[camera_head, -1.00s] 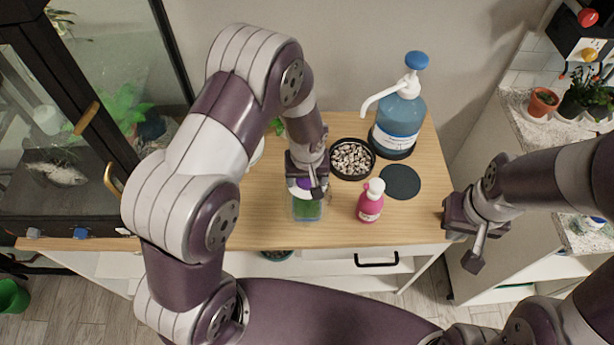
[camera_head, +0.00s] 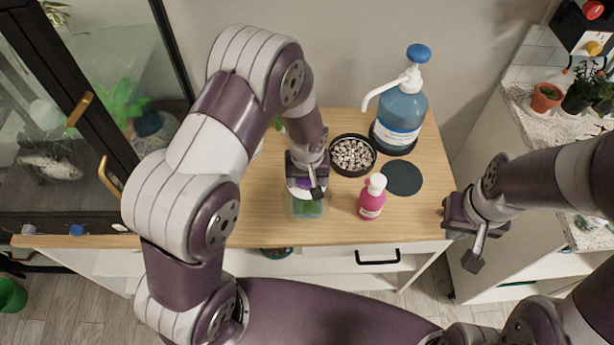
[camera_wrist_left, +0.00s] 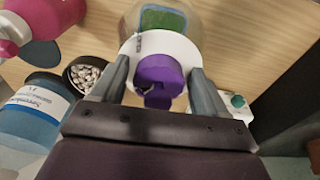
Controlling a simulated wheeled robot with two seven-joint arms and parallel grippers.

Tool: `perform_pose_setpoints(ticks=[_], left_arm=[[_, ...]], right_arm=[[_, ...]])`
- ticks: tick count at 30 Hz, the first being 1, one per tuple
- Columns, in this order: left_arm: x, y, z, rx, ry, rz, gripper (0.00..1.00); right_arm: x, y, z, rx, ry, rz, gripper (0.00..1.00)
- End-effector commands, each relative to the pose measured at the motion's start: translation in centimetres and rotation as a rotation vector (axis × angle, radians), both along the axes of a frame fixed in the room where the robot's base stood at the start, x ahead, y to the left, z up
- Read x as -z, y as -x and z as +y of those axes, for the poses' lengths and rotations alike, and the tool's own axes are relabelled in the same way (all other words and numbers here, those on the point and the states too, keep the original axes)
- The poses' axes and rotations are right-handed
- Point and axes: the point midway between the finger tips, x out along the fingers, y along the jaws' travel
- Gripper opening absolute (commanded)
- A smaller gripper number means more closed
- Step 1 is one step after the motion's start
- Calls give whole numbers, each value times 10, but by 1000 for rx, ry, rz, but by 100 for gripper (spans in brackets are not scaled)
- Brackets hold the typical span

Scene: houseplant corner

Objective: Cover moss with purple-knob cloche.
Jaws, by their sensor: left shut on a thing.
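My left gripper (camera_head: 307,190) points down and is shut on the purple knob (camera_wrist_left: 160,78) of the clear cloche. The cloche has a white top disc (camera_wrist_left: 190,48) under the knob, and its clear wall (camera_head: 290,208) shows faintly in the head view. The green moss (camera_head: 307,209) is seen directly below the gripper, and also through or beside the clear wall in the left wrist view (camera_wrist_left: 163,20). I cannot tell whether the cloche's rim touches the table. My right gripper (camera_head: 476,248) hangs off the table's right side; its finger gap is unclear.
The wooden table's (camera_head: 255,215) front left is clear.

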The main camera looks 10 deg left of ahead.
Motion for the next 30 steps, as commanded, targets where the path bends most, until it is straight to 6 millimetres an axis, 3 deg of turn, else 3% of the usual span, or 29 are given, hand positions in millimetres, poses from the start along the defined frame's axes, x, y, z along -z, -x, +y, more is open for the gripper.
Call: perform_pose_setpoints(ticks=[14,15,16,24,26,30], left_arm=[[1,-1,0,0,0,-3,0],[1,-1,0,0,0,-3,87],[1,-1,0,0,0,-2,97],[0,1,0,0,0,0,100],[-7,1,0,0,0,-1,100],[-41,4,-2,-1,1,-7,100]], right_arm=[[3,0,0,0,0,0,0],[3,0,0,0,0,0,0],[3,0,0,0,0,0,0],[4,0,0,0,0,0,0],[4,0,0,0,0,0,0],[8,0,0,0,0,0,0]])
